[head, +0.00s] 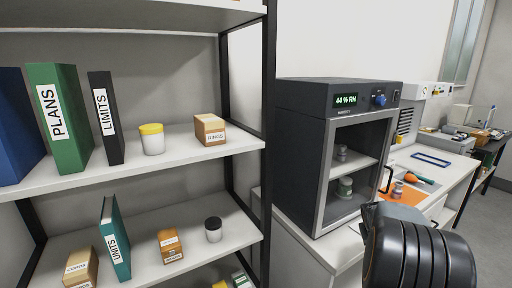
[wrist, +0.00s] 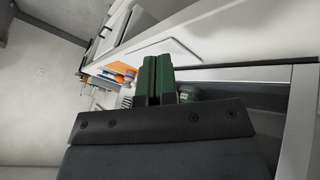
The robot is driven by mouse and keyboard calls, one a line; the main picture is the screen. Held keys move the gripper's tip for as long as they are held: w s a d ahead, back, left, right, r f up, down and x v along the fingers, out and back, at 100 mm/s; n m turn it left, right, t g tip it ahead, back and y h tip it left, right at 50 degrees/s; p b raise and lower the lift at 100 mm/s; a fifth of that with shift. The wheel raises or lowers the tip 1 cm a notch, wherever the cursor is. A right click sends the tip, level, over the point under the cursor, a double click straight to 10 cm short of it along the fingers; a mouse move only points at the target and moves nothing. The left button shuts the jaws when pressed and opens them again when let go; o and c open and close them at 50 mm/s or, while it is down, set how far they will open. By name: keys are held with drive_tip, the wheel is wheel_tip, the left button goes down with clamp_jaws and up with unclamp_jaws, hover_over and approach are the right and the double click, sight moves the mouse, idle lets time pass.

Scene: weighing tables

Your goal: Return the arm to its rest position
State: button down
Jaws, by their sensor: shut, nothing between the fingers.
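My arm (head: 420,250) shows as a black ribbed link at the lower right of the head view, in front of the bench and just right of the grey cabinet. My gripper's fingers are not clear in the head view. In the wrist view my gripper (wrist: 156,62) shows two green fingers side by side, pressed together, with nothing visible between them. A dark green-capped container (wrist: 189,94) appears just beside the fingers, partly hidden by the dark gripper body.
A humidity cabinet (head: 292,150) reading 44 % RH stands close left of my arm, holding small containers. A shelf (head: 200,160) at left carries binders, boxes and jars. The bench (head: 455,165) at right holds an orange mat (head: 408,194) and a blue frame (head: 432,159).

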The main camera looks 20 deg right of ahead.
drive_tip(key=s+a+r+n+y+p, duration=0.1)
drive_tip(key=s+a+r+y, duration=0.1)
drive_tip(key=a, duration=1)
drive_tip(key=s+a+r+n+y, duration=0.2)
drive_tip(key=s+a, duration=0.3)
drive_tip(key=a, duration=0.7)
drive_tip(key=s+a+r+n+y+p, duration=0.1)
drive_tip(key=s+a+r+y, duration=0.1)
drive_tip(key=a, duration=1.1)
drive_tip(key=shift+s+r+n+t+p, duration=0.15)
drive_tip(key=shift+s+n+t+p, duration=0.2)
drive_tip(key=shift+s, duration=0.45)
drive_tip(key=shift+d, duration=0.1)
